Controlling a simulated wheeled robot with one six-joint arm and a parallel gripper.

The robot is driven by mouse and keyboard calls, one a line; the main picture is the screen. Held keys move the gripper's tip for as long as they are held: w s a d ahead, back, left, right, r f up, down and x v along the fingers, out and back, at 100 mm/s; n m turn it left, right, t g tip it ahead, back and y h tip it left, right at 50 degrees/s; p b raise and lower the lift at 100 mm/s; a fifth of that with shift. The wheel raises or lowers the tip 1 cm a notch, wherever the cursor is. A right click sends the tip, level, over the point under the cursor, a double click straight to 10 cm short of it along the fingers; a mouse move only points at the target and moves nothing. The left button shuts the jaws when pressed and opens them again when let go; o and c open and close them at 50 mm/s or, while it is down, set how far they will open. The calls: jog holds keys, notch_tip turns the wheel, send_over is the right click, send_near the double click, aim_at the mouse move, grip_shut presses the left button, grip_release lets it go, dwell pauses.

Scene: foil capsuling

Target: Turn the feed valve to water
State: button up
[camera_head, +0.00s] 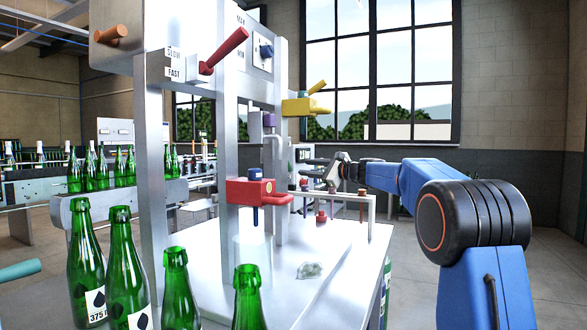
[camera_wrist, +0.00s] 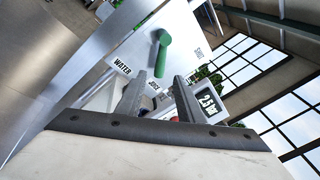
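The feed valve's green lever (camera_wrist: 162,54) is on a white panel (camera_wrist: 137,45) in the wrist view. Its rounded wide end is up and its narrow end points down in the picture. The word WATER (camera_wrist: 122,66) is at the lever's lower left. A second label, apparently JUICE (camera_wrist: 153,87), is just below the narrow end. My gripper (camera_wrist: 160,77) is open and empty, its two dark fingers pointing at the panel on either side of the lever's lower end. I cannot tell whether they touch it. In the head view my gripper (camera_head: 338,168) is beyond the white bench, small and partly unclear.
A display (camera_wrist: 209,103) reading 2.5 bar is right of my fingers. In the head view the bench (camera_head: 330,250) carries a grey frame (camera_head: 153,180) with a red lever (camera_head: 224,51) and a red clamp (camera_head: 258,191). Several green bottles (camera_head: 128,265) stand in front.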

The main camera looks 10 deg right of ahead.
aim_at(290, 166)
jog(key=x, duration=0.7)
jog(key=shift+w+a, duration=0.25)
jog(key=shift+w, duration=0.05)
jog(key=shift+c, duration=0.3)
grip_shut()
